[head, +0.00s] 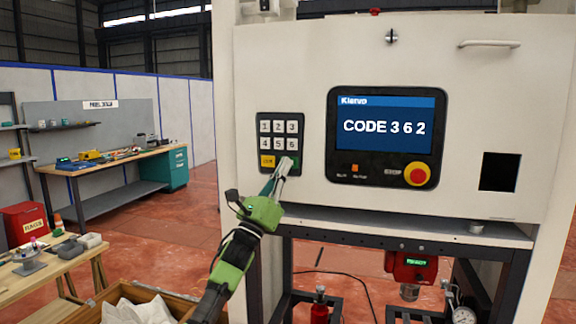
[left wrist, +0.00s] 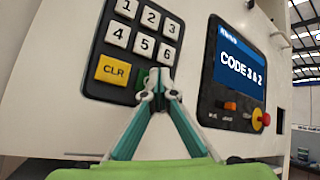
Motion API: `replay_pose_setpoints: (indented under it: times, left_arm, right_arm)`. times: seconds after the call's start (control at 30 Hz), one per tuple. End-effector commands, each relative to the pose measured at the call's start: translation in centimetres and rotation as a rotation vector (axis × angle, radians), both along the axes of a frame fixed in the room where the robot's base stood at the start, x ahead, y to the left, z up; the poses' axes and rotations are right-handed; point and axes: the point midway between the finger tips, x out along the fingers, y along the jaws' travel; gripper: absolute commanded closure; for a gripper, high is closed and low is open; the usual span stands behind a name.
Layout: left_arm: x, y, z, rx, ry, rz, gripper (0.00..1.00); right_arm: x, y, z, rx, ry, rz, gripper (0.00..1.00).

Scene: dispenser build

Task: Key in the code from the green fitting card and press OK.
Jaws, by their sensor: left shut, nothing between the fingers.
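The black keypad (head: 303,121) on the white machine front has number keys 1 to 6, a yellow CLR key (head: 267,161) and a green key (head: 295,164) at the lower right. My left gripper (head: 284,162) is shut and empty, its fingertips in front of the green key. In the left wrist view the fingertips (left wrist: 160,84) mostly cover that key; I cannot tell if they touch it. The screen (head: 385,125) shows "CODE 3 6 2", also readable in the left wrist view (left wrist: 240,67). No green fitting card is recognisable. My right gripper is not in view.
A red emergency stop (head: 418,174) sits at the screen panel's lower right, beside a dark square opening (head: 499,171). A metal ledge (head: 400,228) runs below. A wooden crate (head: 175,300) with white material and a cluttered table (head: 50,262) stand at the left.

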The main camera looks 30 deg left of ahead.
Motion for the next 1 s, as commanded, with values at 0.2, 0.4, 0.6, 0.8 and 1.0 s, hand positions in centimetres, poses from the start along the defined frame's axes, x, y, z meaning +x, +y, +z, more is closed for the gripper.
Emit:
replay_pose_setpoints:
  times: [0.2, 0.4, 0.6, 0.8, 1.0]
  left_arm:
    - [0.2, 0.0, 0.0, 0.0, 0.0, 0.0, 1.0]
    - [0.2, 0.0, 0.0, 0.0, 0.0, 0.0, 1.0]
    - [-0.1, 0.0, -0.1, -0.001, 0.001, 0.0, 1.0]
    - [-1.1, -0.3, -0.1, 0.0, 0.001, -0.001, 1.0]
    - [-1.4, -0.4, 0.0, 0.0, 0.0, 0.0, 1.0]
  right_arm:
    - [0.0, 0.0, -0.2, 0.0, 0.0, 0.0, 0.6]
    - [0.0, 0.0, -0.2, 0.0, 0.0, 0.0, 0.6]
    - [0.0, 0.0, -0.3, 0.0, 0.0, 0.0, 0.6]
    - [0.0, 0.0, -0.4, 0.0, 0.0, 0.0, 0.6]
    - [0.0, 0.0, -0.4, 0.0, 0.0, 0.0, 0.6]
